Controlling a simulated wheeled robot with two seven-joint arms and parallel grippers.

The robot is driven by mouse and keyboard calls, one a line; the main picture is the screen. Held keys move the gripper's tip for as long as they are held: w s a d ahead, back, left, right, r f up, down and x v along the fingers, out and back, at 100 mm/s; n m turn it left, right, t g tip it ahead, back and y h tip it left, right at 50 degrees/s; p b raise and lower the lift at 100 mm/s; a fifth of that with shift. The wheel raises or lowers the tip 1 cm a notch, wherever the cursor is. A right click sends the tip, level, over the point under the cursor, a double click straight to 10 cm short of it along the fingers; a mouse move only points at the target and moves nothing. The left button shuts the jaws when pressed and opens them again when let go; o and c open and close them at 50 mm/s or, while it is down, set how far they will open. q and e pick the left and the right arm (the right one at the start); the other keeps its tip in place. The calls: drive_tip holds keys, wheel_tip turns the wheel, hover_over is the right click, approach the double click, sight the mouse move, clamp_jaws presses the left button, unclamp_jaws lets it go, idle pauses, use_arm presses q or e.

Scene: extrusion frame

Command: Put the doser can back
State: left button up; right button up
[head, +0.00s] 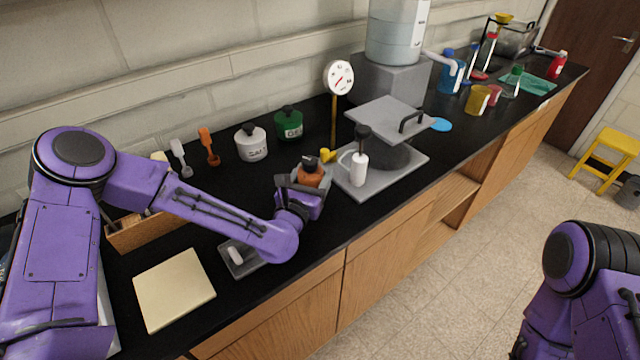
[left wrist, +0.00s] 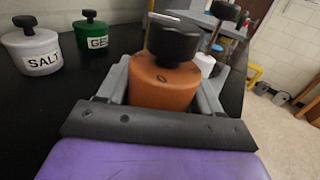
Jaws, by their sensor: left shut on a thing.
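An orange can with a black knob lid (head: 312,171) is between the fingers of my left gripper (head: 303,182). In the left wrist view the orange can (left wrist: 165,85) stands upright, with a grey finger on each side; the left gripper (left wrist: 160,95) is shut on it. Its label is mostly turned away. Whether its base touches the counter is hidden. A white can marked SALT (head: 251,142) and a green can (head: 288,124) stand behind it along the wall. They also show in the left wrist view, the white one (left wrist: 35,50) and the green one (left wrist: 97,40). My right gripper is not seen.
A dial on a post (head: 339,78) rises behind. A cream board (head: 174,288) and a small grey tray (head: 240,262) lie at the front left. Black counter (head: 225,190) is bare between.

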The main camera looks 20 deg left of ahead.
use_arm(q)
wheel_tip(320, 180, down, 3)
drive_tip(key=shift+s+r+b, duration=0.15)
drive_tip(key=shift+r+b, duration=0.05)
drive_tip(key=shift+b, duration=0.3)
drive_tip(key=shift+f, duration=0.15)
drive_tip(key=shift+w+f, duration=0.1)
drive_tip(key=shift+w, duration=0.3)
drive_tip(key=shift+s+f, duration=0.1)
drive_tip(key=shift+s, duration=0.05)
drive_tip(key=o, duration=1.1)
drive_tip(key=shift+s, duration=0.1)
drive_tip(key=shift+o, duration=0.2)
drive_tip(key=shift+d, duration=0.1)
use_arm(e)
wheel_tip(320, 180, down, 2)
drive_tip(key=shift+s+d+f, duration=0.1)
